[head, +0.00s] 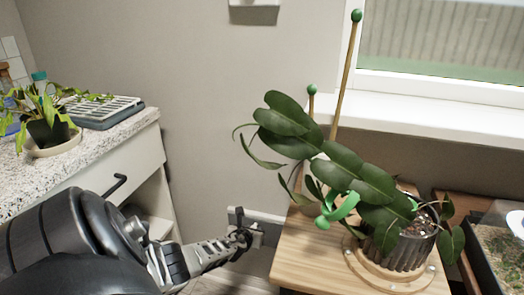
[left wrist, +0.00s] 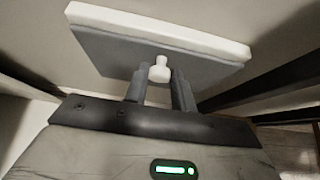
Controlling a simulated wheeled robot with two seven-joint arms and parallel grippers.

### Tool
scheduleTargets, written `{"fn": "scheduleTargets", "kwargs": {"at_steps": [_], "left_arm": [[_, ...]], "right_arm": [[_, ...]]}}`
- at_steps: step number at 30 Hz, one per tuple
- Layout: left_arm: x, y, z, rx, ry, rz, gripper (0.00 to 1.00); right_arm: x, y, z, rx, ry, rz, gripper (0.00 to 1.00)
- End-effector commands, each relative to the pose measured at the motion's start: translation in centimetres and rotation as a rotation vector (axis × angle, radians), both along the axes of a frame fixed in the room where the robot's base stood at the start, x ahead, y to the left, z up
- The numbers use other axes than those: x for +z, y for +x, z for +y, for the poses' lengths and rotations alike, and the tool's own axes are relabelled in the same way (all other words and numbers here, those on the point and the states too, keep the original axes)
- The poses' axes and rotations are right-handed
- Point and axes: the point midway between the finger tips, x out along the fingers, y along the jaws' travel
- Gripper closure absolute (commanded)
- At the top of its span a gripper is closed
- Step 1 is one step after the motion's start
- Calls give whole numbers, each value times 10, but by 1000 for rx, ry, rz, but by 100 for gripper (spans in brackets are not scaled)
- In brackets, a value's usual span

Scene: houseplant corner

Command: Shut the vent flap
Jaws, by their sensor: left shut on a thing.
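The vent flap shows in the left wrist view as a grey panel (left wrist: 108,52) with a thick white edge along its far side. A small white knob (left wrist: 159,70) stands out from the panel, between the two fingers of my left gripper (left wrist: 157,82). In the head view my left gripper (head: 249,236) is low at the wall, shut on the knob, and hides much of the flap. The pale vent (head: 271,232) shows around the fingers, left of the wooden stand. How far the flap stands open I cannot tell. My right gripper is not in view.
A wooden stand (head: 300,257) with a leafy plant in a dark ribbed pot (head: 401,250) is close on the right of my gripper. A granite counter (head: 60,170) with a drawer handle (head: 116,185) is on the left. A glass-sided tank (head: 505,262) is at far right.

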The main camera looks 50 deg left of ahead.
Motion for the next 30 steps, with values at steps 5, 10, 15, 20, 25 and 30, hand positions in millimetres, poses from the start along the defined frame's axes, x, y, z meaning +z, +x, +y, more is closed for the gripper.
{"fn": "scheduleTargets", "kwargs": {"at_steps": [5,10,15,20,25,30], "left_arm": [[13,5,15,17,12,-19,100],[14,6,18,22,12,-20,100],[14,6,19,24,12,-20,100],[14,6,19,24,12,-21,100],[13,5,18,22,11,-18,54],[11,5,16,19,6,-15,54]], "right_arm": [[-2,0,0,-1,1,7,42],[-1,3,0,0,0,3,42],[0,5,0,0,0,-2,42],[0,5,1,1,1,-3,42],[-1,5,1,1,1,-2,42],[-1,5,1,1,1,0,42]]}}
